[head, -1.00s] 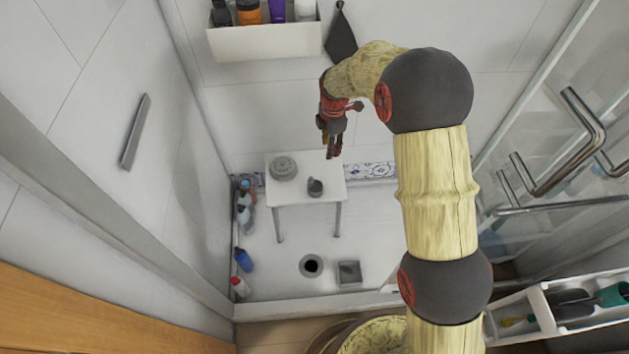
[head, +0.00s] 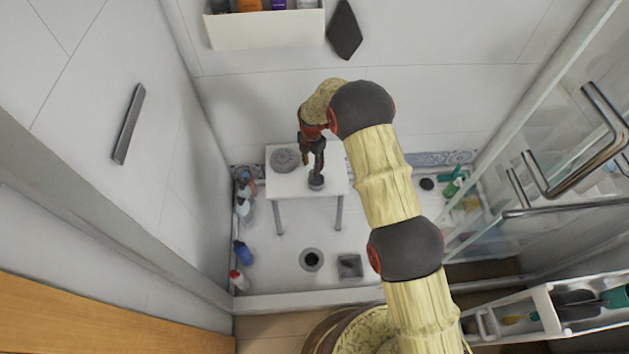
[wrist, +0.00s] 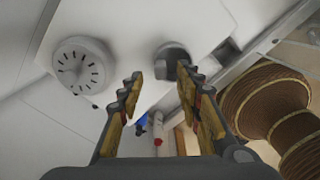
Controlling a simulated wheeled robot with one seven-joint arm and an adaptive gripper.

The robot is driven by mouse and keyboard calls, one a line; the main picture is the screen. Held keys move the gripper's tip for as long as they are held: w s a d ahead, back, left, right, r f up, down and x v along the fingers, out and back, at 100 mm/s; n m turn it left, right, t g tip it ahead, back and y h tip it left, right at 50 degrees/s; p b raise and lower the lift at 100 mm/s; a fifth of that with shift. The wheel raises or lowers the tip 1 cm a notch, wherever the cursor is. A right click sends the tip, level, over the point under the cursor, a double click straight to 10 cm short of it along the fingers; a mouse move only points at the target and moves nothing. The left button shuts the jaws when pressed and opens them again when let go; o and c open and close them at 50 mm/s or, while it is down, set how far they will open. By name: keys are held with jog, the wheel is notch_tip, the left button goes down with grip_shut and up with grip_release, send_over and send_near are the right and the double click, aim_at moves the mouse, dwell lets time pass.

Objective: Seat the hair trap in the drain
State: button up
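A small grey cup-shaped piece, which looks like the hair trap (head: 316,181), stands on a white stool (head: 335,188). It also shows in the wrist view (wrist: 171,52), just beyond the fingertips. A round grey slotted cover (head: 285,159) lies to its left on the stool, also in the wrist view (wrist: 82,65). The drain (head: 311,260) is a round dark hole with a grey rim in the shower floor, in front of the stool. My gripper (wrist: 160,75) is open, its fingers apart and empty. In the head view my gripper (head: 314,170) is right above the cup-shaped piece; contact cannot be told.
A square grey box (head: 350,266) sits right of the drain. Several bottles (head: 243,255) line the left wall. A white shelf (head: 265,29) hangs on the back wall. The glass door and its metal handles (head: 575,170) stand at right. Floor around the drain is mostly clear.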

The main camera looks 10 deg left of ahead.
aim_at(312, 169)
notch_tip(312, 169, down, 3)
jog(key=shift+f+b, duration=0.15)
jog(key=shift+b, duration=0.3)
jog(key=shift+s, duration=0.1)
jog(key=c, duration=0.3)
grip_shut()
